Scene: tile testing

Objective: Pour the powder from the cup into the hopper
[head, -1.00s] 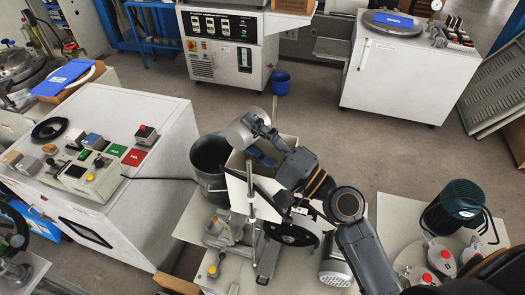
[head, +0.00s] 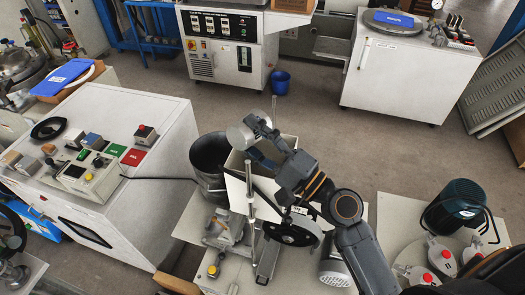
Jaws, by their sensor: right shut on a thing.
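My right arm reaches in from the lower right, and its gripper (head: 258,129) is shut on a small grey cup (head: 239,136). The cup is tilted, held above the machine between the dark round bucket and the pale square hopper (head: 287,143). The arm and gripper cover part of the hopper's opening. I cannot see any powder or the inside of the cup. My left gripper is not in view.
The dark bucket (head: 207,153) stands just left of the hopper. A thin upright metal rod (head: 250,190) and a black wheel (head: 292,229) are close by. A white control cabinet (head: 150,195) stands to the left.

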